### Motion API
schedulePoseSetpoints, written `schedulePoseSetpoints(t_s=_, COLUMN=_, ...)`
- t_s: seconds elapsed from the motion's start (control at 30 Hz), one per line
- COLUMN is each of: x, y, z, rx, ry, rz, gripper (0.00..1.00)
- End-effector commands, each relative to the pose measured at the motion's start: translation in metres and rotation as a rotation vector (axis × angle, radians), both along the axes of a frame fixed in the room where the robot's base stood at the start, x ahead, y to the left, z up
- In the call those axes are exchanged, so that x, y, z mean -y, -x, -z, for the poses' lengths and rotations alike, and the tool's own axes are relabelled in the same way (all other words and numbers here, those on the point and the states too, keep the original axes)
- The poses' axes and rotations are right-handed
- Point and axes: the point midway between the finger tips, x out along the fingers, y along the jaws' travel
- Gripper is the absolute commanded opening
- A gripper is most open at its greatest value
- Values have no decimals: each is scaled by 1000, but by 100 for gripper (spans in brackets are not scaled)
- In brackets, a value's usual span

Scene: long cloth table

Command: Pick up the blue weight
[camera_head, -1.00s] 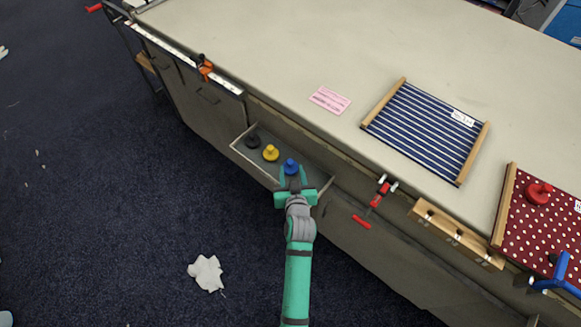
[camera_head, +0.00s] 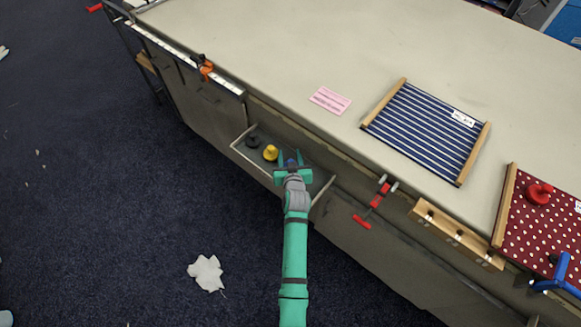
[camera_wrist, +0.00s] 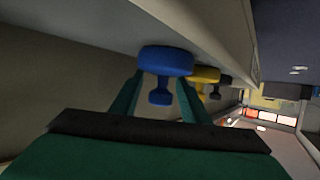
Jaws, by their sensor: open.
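The blue weight (camera_wrist: 166,62) stands in the open drawer (camera_head: 240,153), with a wide round base and a narrower knob. In the head view it is mostly hidden behind my gripper (camera_head: 289,160), with a bit of blue showing between the fingers. In the wrist view my gripper (camera_wrist: 158,98) is open, one finger on each side of the blue weight's knob. I cannot tell whether either finger touches it. A yellow weight (camera_head: 270,153) and a black weight (camera_head: 253,141) stand in the same drawer to the left; the yellow one also shows in the wrist view (camera_wrist: 205,75).
The drawer sticks out from the long table (camera_head: 240,40), whose edge runs just behind it. A red clamp (camera_head: 376,201) hangs right of the drawer. A striped board (camera_head: 425,130) and a pink card (camera_head: 330,100) lie on top. Crumpled paper (camera_head: 206,272) lies on the floor.

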Motion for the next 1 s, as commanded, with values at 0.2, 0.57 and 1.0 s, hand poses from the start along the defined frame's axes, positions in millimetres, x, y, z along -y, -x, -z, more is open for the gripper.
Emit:
schedulePoseSetpoints(t_s=0.2, x=0, y=0, z=0, rx=0, ry=0, rz=0, gripper=39)
schedulePoseSetpoints(t_s=0.57, x=0, y=-1, z=-1, rx=3, ry=0, rz=1, gripper=0)
schedulePoseSetpoints(t_s=1.0, x=2, y=7, z=-41, rx=5, ry=1, rz=3, gripper=0)
